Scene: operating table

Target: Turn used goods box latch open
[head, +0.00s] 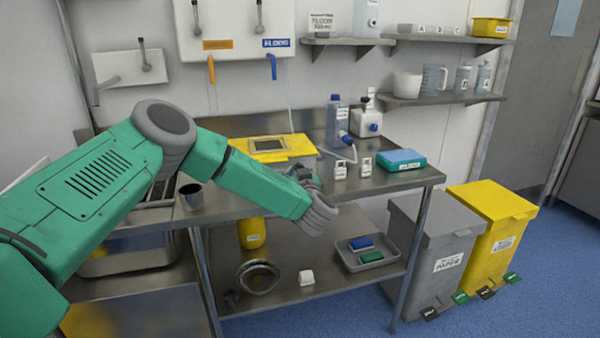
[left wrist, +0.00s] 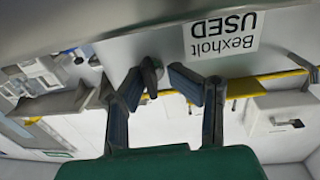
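The left wrist view shows a pale grey surface with an upside-down white label (left wrist: 224,37) reading "Bexholt USED", which I take as the used goods box. A dark knob-like latch (left wrist: 151,74) sits near its edge. My left gripper (left wrist: 158,80) is open, with its two dark fingers on either side of the latch. I cannot tell whether a finger touches it. In the head view my left gripper (head: 303,173) is mostly hidden by my own wrist, in front of the steel bench. The label and latch cannot be made out there. My right gripper is in neither view.
The steel bench (head: 405,182) holds a yellow tray (head: 270,155), bottles (head: 337,120) and a teal-and-blue pack (head: 401,160). A grey bin (head: 432,235) and a yellow bin (head: 495,225) stand at the right.

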